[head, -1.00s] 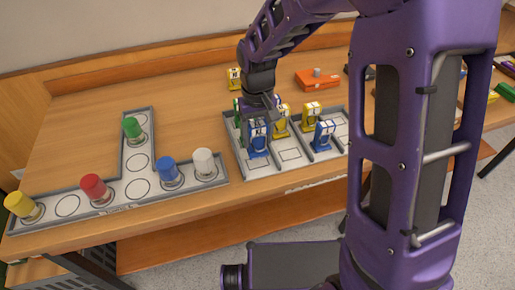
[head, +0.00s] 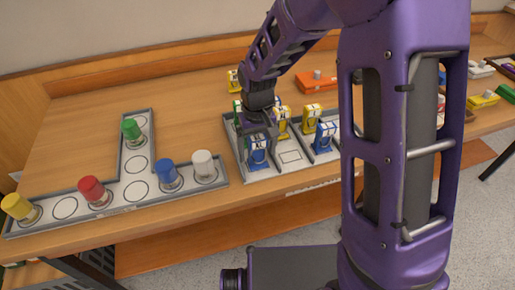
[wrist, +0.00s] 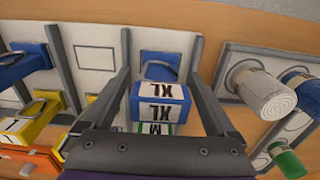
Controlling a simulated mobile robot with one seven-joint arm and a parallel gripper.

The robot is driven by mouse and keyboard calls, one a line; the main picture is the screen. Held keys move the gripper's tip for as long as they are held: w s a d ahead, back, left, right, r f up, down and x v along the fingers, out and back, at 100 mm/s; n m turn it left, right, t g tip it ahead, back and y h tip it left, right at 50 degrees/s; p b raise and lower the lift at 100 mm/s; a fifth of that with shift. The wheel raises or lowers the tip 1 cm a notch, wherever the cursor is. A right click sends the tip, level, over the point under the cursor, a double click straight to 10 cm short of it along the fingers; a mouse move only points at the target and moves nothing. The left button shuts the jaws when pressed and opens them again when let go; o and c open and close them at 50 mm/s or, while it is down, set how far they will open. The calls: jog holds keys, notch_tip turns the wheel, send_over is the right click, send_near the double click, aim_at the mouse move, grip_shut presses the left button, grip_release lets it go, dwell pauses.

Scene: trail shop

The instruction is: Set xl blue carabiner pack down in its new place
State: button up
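The XL blue carabiner pack (head: 258,152) stands in the front left compartment of the grey tray (head: 248,181). In the wrist view the blue pack (wrist: 160,92) shows XL labels and sits between my fingers, its loop toward the tray's front edge. My gripper (head: 260,132) is over it in the head view. In the wrist view my gripper (wrist: 160,45) has a finger on each side, with narrow gaps showing beside the pack, so it looks open. The pack looks upright; its lower part is partly hidden.
A green pack (head: 237,107) is behind it, yellow packs (head: 282,122) (head: 312,115) are at the back, and another blue pack (head: 325,138) is front right. The front middle compartment (head: 290,157) is empty.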

notch_tip(320, 180, up, 12)
jog(key=shift+r+p, duration=0.2)
jog(key=shift+p, duration=1)
